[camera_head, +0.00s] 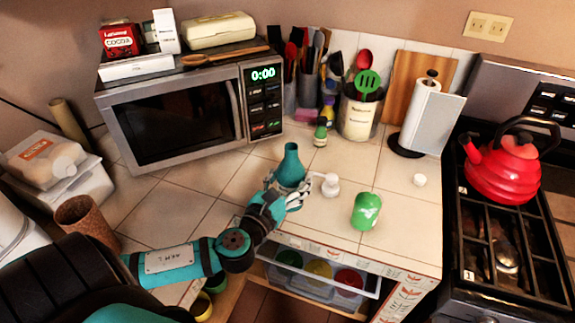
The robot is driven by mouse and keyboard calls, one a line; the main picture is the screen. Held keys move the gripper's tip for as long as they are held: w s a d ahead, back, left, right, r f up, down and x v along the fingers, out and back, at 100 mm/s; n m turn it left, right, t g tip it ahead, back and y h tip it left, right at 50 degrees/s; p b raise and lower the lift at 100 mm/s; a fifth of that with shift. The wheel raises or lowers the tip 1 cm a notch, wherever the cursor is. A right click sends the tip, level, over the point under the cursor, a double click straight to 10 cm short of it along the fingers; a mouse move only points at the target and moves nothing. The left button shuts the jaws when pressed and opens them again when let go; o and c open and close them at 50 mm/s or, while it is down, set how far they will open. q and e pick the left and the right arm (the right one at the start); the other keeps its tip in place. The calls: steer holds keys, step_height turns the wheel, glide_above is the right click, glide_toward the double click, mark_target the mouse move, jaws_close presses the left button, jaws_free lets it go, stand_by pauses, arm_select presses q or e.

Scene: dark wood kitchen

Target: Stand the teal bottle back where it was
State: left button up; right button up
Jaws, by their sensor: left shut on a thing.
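The teal bottle (291,165) is upright near the front of the tiled counter (190,212), in front of the microwave's right end. My left gripper (285,190) is shut on the bottle's lower body, reaching in from the left. The fingers hide part of the bottle's lower side, and I cannot tell whether its base touches the counter. My right gripper is not in view.
A small white object (329,185) stands close right of the bottle, and a green can-like item (366,211) lies further right. A small green bottle (320,133) stands behind. The red kettle (502,165) sits on the stove.

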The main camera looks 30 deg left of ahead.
arm_select(q)
steer(key=shift+w+a+f, duration=0.8)
steer(key=shift+w+a, duration=0.55)
steer(key=shift+w, duration=0.75)
steer(key=shift+w+a+f, duration=0.75)
steer(key=shift+w+a, duration=0.65)
steer(key=shift+w, duration=0.7)
steer(key=shift+w+a+f, duration=0.8)
steer(key=shift+w+a, duration=0.55)
steer(key=shift+w, duration=0.75)
steer(key=shift+f, duration=0.15)
steer(key=o, duration=1.7)
steer(key=shift+s, duration=0.1)
